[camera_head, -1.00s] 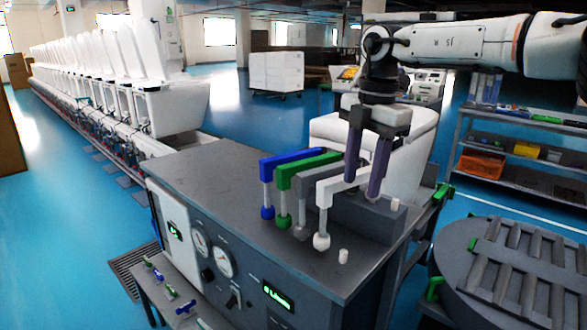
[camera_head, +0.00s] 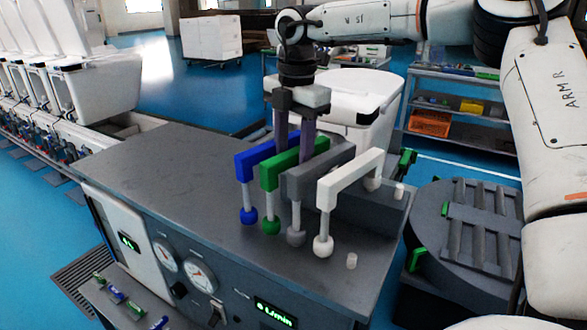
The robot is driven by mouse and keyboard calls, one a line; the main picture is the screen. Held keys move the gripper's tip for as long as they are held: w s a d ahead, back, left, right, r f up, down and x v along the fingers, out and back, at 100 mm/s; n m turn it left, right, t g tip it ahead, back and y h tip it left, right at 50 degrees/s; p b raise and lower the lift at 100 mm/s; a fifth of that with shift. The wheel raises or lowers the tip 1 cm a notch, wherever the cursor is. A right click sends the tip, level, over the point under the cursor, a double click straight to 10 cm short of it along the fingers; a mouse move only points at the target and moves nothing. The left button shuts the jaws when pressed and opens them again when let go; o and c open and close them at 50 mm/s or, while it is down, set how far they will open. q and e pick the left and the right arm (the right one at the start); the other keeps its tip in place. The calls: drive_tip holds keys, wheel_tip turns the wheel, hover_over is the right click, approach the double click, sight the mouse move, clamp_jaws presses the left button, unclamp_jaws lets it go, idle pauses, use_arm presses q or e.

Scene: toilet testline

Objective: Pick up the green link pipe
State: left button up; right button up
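The green link pipe (camera_head: 269,180) stands on the grey bench top (camera_head: 175,185), between a blue pipe (camera_head: 245,170) and a grey pipe (camera_head: 295,188). It has a horizontal bar and a round green foot at its near end; its far end is partly hidden. My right gripper (camera_head: 295,150) comes in from the upper right and points down at the green bar. Its two purple fingers are apart, one by the blue side and one by the grey side. Whether they touch the bar is unclear. My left gripper is not in view.
A white pipe (camera_head: 327,195) stands right of the grey one. A dark block (camera_head: 375,208) and small white pegs sit at the bench's right. A round grey slatted table (camera_head: 450,265) stands further right. The bench top left of the pipes is clear.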

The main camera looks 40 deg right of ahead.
drive_tip(key=f, duration=0.3)
drive_tip(key=w+f, duration=0.1)
drive_tip(key=f, duration=0.1)
drive_tip(key=shift+f+p, duration=0.1)
drive_tip(key=shift+p, duration=0.3)
clamp_jaws()
